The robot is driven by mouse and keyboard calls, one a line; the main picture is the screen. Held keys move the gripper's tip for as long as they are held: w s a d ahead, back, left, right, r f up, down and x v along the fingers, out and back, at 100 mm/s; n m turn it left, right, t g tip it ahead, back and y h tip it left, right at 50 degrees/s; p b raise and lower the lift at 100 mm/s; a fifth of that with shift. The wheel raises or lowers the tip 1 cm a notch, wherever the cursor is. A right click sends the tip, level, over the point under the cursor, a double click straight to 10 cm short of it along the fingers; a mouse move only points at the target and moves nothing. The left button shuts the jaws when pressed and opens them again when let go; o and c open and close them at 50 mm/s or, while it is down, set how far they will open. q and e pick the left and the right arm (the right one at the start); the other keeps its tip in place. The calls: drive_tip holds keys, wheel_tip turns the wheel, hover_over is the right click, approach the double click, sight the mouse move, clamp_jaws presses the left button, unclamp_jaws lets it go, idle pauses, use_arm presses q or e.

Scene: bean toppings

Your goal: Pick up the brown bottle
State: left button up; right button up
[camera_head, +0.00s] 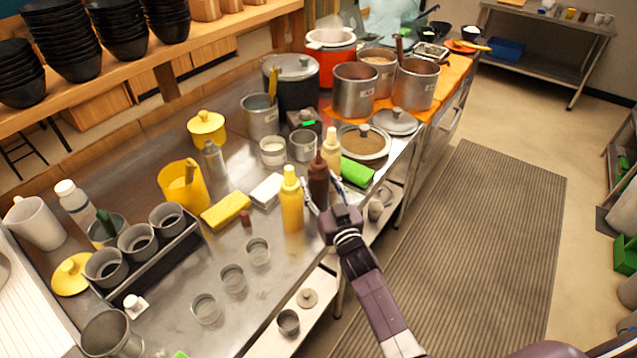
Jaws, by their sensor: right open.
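The brown bottle (318,176) stands upright on the steel counter near its front edge, its dark nozzle pointing up. A yellow bottle (291,200) stands just left of it and a cream-yellow bottle (331,148) just behind it to the right. My right gripper (322,196) is open at the brown bottle, with its fingers to either side of the lower part. Whether the fingers touch the bottle cannot be told. The gripper hides the bottle's base. My left gripper is not in view.
Several small glass cups, including one (258,251), stand to the left. A lower shelf (318,301) sits under the counter edge. The striped floor mat (470,240) is clear.

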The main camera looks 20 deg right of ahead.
drive_tip(key=shift+w, duration=0.55)
drive_tip(key=c, duration=0.6)
drive_tip(key=shift+r, duration=0.1)
wheel_tip(320, 180, up, 20)
drive_tip(key=shift+f, duration=0.1)
drive_tip(key=shift+o, duration=0.7)
drive_tip(key=shift+s, duration=0.1)
drive_tip(key=shift+c, duration=0.3)
